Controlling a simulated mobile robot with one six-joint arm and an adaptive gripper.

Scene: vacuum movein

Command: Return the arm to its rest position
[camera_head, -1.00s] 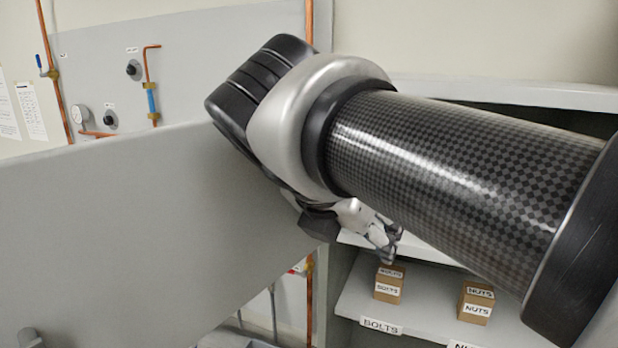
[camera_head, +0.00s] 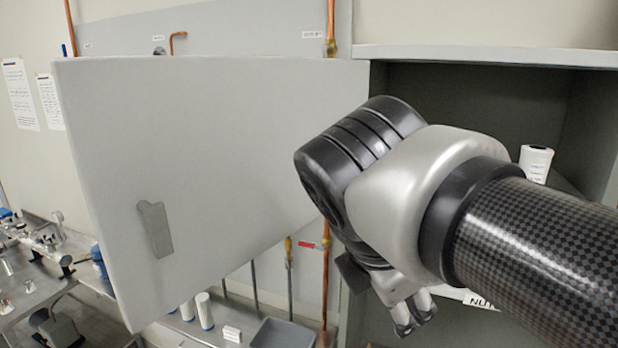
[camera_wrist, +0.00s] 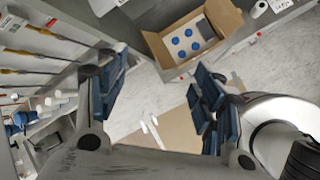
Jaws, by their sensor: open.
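My gripper (camera_head: 414,316) hangs below my wrist in front of the open cabinet in the head view, partly hidden by my arm. In the wrist view my gripper (camera_wrist: 160,95) has its blue-padded fingers wide apart, with nothing between them. My silver and checkered arm reaches in from the right side of the head view.
An open cabinet door (camera_head: 210,170) with a grey handle stands left of my arm, close to it. A white roll (camera_head: 536,163) stands on a cabinet shelf. A bench (camera_head: 190,322) lies at lower left. The wrist view shows an open cardboard box (camera_wrist: 193,38) with blue-topped items.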

